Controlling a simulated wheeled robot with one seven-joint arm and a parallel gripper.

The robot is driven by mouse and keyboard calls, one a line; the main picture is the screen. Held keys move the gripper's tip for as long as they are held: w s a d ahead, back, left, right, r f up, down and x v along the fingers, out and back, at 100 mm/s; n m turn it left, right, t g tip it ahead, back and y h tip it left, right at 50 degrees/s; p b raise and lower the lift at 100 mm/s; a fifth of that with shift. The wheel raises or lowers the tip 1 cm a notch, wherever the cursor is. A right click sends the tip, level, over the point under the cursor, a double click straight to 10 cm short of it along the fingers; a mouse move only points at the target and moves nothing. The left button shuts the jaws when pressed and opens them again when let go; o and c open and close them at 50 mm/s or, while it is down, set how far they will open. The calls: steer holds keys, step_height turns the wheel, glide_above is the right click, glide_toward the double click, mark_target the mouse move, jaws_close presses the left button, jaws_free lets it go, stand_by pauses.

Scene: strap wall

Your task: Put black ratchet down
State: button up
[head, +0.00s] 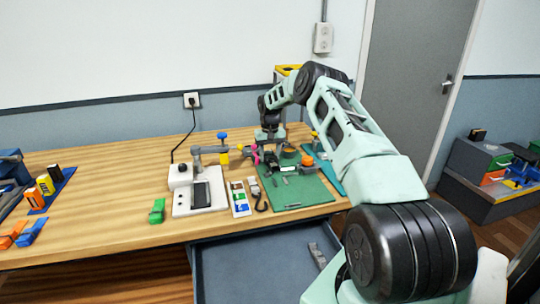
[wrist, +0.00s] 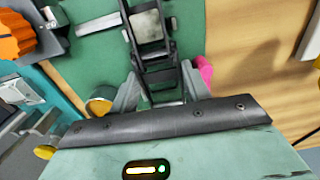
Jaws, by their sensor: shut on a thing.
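My gripper (wrist: 160,90) is shut on the black ratchet (wrist: 149,32), which sits between its two grey fingers in the wrist view. The ratchet has a dark frame with a pale metal plate. It appears over the green mat (wrist: 85,45); I cannot tell whether it touches the mat. In the head view my gripper (head: 268,146) is above the back left part of the green mat (head: 312,194), and the ratchet there is small and partly hidden.
An orange knob (wrist: 16,36) and a light metal bar (wrist: 98,24) lie left of the ratchet in the wrist view. A white device (head: 199,196), a colored card (head: 240,198) and a green clip (head: 157,211) are left of the mat. An open drawer (head: 262,268) is below the bench.

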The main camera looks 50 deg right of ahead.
mark_target(270, 157)
steer(key=shift+f, duration=0.3)
steer(key=shift+f, duration=0.1)
steer(key=shift+f, duration=0.1)
steer(key=o, duration=0.9)
steer(key=shift+c, duration=0.2)
step_height(270, 157, up, 12)
steer(key=b, duration=0.2)
steer(key=shift+r, duration=0.2)
